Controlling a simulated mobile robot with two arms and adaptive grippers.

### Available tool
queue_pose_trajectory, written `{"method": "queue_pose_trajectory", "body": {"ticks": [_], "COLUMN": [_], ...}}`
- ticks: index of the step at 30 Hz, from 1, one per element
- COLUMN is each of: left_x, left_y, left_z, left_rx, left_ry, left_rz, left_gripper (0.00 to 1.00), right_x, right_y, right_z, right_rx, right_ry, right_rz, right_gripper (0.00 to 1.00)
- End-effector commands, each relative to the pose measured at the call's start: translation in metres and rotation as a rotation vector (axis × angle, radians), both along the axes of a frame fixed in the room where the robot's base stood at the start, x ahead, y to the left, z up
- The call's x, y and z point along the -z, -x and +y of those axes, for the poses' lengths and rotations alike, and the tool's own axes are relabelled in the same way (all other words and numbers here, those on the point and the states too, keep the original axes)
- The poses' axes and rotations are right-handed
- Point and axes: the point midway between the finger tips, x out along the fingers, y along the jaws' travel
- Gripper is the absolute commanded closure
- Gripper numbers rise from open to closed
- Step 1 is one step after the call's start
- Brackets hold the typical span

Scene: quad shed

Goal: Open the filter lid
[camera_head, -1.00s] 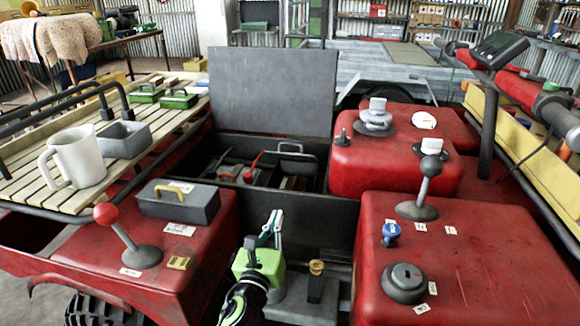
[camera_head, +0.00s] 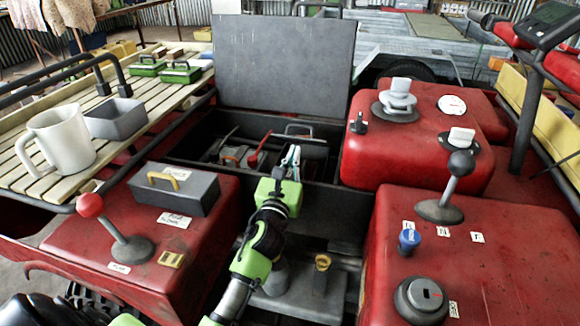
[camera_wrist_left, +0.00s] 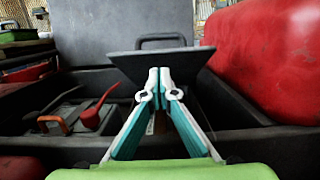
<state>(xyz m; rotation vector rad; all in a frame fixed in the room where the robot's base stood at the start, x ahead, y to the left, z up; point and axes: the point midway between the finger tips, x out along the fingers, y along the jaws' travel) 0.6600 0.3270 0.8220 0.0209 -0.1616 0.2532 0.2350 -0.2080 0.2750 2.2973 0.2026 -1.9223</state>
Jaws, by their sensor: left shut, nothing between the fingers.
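A dark flat lid with a bar handle (camera_head: 298,127) sits inside the open black storage box (camera_head: 320,205). In the left wrist view this lid (camera_wrist_left: 135,64) is tilted, its handle along the far edge. It may be the filter lid; I cannot read a label on it. My left gripper (camera_head: 291,155) is over the box, shut and empty. Its fingertips (camera_wrist_left: 159,76) overlap the lid in the wrist view; I cannot tell whether they touch it. What lies under the lid is mostly hidden. My right gripper is not in view.
A large grey panel (camera_head: 284,62) stands raised behind the box. A red-handled tool (camera_head: 257,150) lies left of the lid. Red tanks (camera_head: 400,150) flank the right. A grey case with a yellow handle (camera_head: 190,196) and a red-knobbed lever (camera_head: 118,232) stand left.

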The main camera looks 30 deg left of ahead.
Motion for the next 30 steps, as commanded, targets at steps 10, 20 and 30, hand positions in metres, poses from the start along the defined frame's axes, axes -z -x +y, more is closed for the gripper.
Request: {"method": "queue_pose_trajectory", "body": {"ticks": [10, 20, 30], "left_x": [-0.002, -0.004, -0.019], "left_y": [-0.018, -0.018, -0.025], "left_z": [0.005, 0.005, 0.003], "left_rx": [0.0, 0.001, 0.009], "left_ry": [0.0, 0.001, 0.02], "left_rz": [0.001, 0.004, 0.067], "left_gripper": [1.0, 1.0, 1.0], "right_x": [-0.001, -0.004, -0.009], "right_y": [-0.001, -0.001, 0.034], "right_z": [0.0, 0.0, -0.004], "right_rx": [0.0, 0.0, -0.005], "right_ry": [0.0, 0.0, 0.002], "right_rz": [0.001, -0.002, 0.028], "right_gripper": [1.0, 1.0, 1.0]}}
